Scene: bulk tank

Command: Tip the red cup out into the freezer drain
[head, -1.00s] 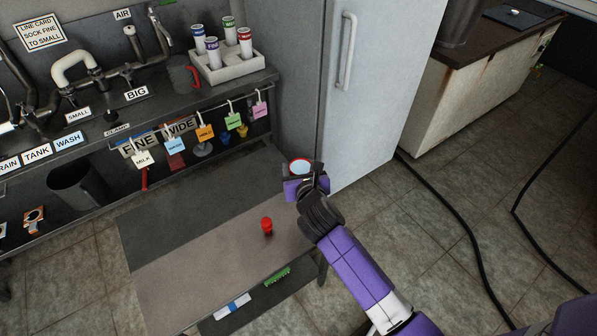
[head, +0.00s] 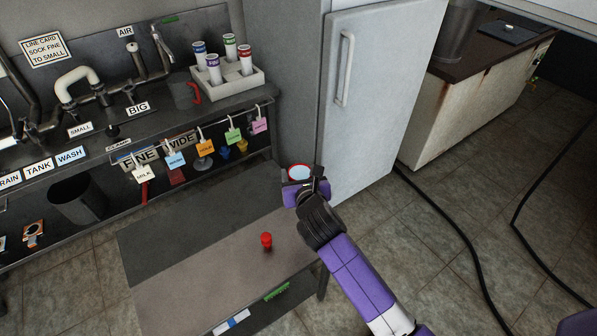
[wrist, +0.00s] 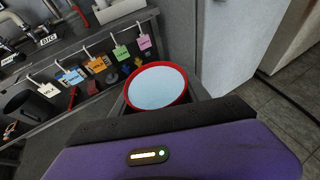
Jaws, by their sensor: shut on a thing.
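My gripper (head: 303,186) is shut on the red cup (head: 298,173). In the wrist view the cup (wrist: 157,87) has a red rim, and a pale blue-white surface shows inside it. The cup looks roughly upright, held in front of the tall white freezer or fridge (head: 375,110) with its door shut. My gripper's body hides the cup's lower part. I cannot make out a freezer drain in either view.
A low grey bench (head: 200,270) below my gripper carries a small red object (head: 266,240). A steel counter with pipes, a white rack (head: 228,84) of tubes and hanging coloured tags stands left. Black hoses (head: 455,225) cross the tiled floor at right.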

